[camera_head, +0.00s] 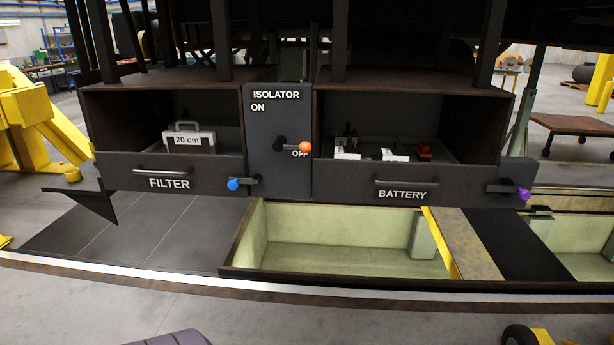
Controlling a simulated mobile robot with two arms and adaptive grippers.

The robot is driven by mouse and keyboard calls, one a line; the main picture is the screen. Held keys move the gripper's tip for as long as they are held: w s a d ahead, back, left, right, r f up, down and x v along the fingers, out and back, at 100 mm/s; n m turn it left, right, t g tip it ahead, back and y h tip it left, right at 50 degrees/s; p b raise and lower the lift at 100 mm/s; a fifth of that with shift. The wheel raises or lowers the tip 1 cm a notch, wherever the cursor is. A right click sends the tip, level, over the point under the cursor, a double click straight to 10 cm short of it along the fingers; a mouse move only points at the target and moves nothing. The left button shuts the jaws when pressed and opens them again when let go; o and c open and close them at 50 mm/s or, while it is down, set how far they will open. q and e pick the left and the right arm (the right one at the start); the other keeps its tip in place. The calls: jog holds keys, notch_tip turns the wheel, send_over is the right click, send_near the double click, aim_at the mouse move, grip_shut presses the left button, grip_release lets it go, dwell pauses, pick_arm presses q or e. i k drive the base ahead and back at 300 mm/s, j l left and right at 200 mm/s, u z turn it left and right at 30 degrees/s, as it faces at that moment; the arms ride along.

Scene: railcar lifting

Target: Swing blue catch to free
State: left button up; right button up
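The blue catch (235,184) is a short blue knob on a dark bar at the lower right corner of the FILTER drawer front (168,177). Its bar points sideways, reaching right toward the panel below the isolator. A filter box marked "20 cm" (188,140) sits inside the FILTER compartment. Neither of my grippers shows in the head view.
A BATTERY drawer (402,189) with a purple-knobbed catch (523,194) is at right. An open pale-green pit (335,246) lies below. A yellow jack structure (35,120) stands at left.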

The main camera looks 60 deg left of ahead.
aim_at(233, 183)
jog(key=u, duration=2.15)
